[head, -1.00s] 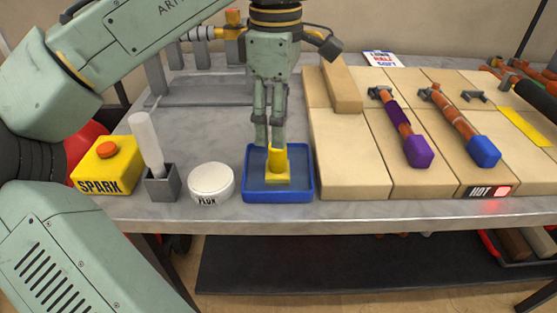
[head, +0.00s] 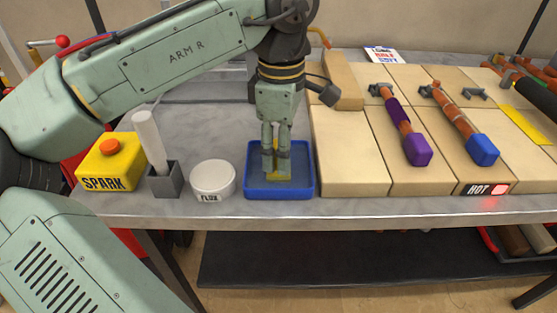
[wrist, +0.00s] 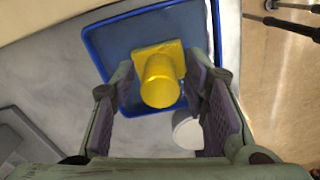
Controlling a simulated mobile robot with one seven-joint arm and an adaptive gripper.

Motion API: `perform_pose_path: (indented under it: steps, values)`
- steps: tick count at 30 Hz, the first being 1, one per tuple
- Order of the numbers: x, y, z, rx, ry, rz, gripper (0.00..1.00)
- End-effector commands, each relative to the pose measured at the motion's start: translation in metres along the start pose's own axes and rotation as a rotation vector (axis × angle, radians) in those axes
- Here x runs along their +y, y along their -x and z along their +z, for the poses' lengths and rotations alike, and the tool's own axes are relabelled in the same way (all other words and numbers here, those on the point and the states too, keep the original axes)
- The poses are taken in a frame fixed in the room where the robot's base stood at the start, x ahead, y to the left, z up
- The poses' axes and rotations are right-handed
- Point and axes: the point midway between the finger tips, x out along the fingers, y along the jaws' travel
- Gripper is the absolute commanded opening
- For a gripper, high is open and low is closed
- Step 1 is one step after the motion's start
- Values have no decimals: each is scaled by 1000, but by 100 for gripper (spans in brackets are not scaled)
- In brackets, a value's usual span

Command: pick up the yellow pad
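The yellow pad (head: 277,176) stands in a shallow blue tray (head: 279,193) near the front edge of the bench. In the wrist view the pad (wrist: 158,82) shows a round upright knob on a squarish base, inside the blue tray (wrist: 92,52). My gripper (head: 277,168) points down into the tray, partly hiding the pad in the head view. In the wrist view the fingers of my gripper (wrist: 164,98) are apart, one to each side of the knob, with visible gaps. The fingers are not closed on it.
Left of the tray stand a white FLUX tin (head: 213,181), a grey holder with a white rod (head: 164,180) and a yellow SPARK box (head: 110,165). Pale bricks (head: 350,165) lie close on the right, with purple- (head: 418,150) and blue-ended torches (head: 482,150) and a yellow strip (head: 527,125).

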Motion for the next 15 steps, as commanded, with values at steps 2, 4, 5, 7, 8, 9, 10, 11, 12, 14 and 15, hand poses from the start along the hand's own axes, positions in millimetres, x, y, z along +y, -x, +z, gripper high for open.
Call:
perform_pose_path:
  steps: [2, 4, 5, 7, 8, 9, 10, 11, 12, 14, 15]
  values:
    - [0, 0, 0, 0, 0, 0, 34]
    - [0, 0, 0, 0, 0, 0, 29]
    - [0, 0, 0, 0, 0, 0, 27]
    - [0, 0, 0, 0, 0, 0, 22]
    - [0, 0, 0, 0, 0, 0, 20]
    - [0, 0, 0, 0, 0, 0, 18]
    - [0, 0, 0, 0, 0, 0, 16]
    - [0, 0, 0, 0, 0, 0, 14]
    - [0, 0, 0, 0, 0, 0, 11]
    - [0, 0, 0, 0, 0, 0, 7]
    - [0, 0, 0, 0, 0, 0, 4]
